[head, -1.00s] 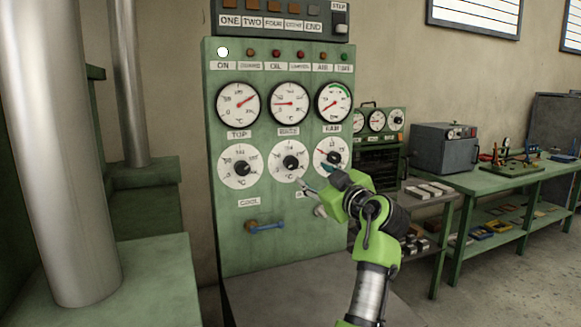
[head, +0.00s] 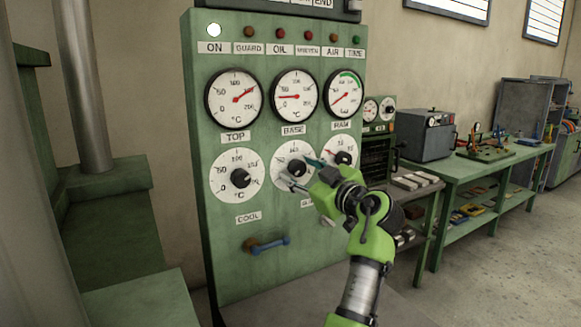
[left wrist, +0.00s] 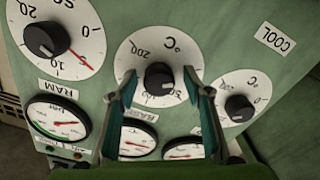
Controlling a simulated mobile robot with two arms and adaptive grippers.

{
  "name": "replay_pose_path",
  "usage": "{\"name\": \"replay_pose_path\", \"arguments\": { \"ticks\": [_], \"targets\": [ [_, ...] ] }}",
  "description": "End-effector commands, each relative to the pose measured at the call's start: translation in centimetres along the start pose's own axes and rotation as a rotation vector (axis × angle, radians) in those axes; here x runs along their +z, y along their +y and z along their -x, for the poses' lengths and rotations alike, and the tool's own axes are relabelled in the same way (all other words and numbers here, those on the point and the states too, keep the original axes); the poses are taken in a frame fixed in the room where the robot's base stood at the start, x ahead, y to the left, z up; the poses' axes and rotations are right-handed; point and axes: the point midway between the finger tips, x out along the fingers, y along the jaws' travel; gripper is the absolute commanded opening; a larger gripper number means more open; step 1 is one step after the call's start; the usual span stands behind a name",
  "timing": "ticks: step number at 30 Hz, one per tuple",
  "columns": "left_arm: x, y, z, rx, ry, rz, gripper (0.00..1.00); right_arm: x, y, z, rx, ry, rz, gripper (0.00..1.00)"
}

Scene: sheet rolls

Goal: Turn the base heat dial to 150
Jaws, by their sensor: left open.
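The base heat dial (head: 283,157) is a white round scale with a black knob (head: 297,168), on the green panel below the BASE label. In the left wrist view, upside down, the base dial (left wrist: 138,52) shows its knob (left wrist: 158,76) between my finger tips. My left gripper (head: 302,173) is open, with teal-lined fingers; it also shows in the left wrist view (left wrist: 160,80). The fingers stand at either side of the knob; I cannot tell whether they touch it. The gripper partly covers the dial in the head view, and its setting is unclear. My right gripper is out of view.
The top dial (head: 226,166) is left of the base dial, and the ram dial (head: 333,145) is close on the right, partly behind my gripper. Gauges (head: 293,84) sit above. A blue-handled lever (head: 268,246) sticks out below. A green workbench (head: 470,178) stands at right.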

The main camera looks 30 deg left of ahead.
Motion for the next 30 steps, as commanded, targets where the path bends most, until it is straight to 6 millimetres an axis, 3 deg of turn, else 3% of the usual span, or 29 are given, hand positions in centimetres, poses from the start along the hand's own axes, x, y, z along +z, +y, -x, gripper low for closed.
{"name": "replay_pose_path", "arguments": {
  "ticks": [9,10,14,15,30],
  "targets": [
    [0.07,0.07,0.14,0.0,-0.001,0.0,0.45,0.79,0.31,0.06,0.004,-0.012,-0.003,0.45],
    [0.07,0.07,0.13,0.0,-0.001,0.0,0.43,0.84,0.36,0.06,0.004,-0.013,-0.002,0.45],
    [0.07,0.07,0.12,0.0,-0.001,0.0,0.09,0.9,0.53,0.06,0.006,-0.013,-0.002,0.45],
    [0.06,0.07,0.12,0.0,-0.001,0.0,0.07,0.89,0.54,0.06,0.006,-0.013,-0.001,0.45],
    [0.0,0.06,0.08,0.0,0.0,-0.105,0.07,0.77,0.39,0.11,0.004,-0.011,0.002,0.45]
  ]
}}
